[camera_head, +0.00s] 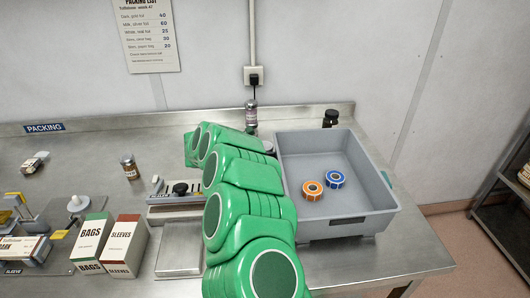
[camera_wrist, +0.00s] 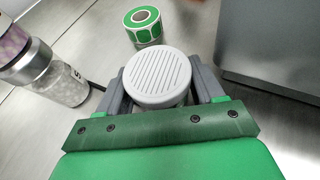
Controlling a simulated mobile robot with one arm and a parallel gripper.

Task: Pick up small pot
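A small pot (camera_wrist: 157,76) with a round, pale grey ribbed lid sits between the two fingers of my gripper (camera_wrist: 158,82) in the wrist view. The fingers lie close along both sides of the lid. The lid covers the pot's body and the inner finger faces, so I cannot tell whether they press on it or whether the pot rests on the metal table. In the head view my green arm hides the gripper and the pot.
A green label roll (camera_wrist: 143,24) lies just beyond the pot, and clear bottles (camera_wrist: 62,82) stand to its left. A grey tray (camera_head: 348,225) with an orange roll (camera_head: 313,190) and a blue roll (camera_head: 335,179) stands right of my arm. A dark-capped jar (camera_head: 330,118) is behind the tray.

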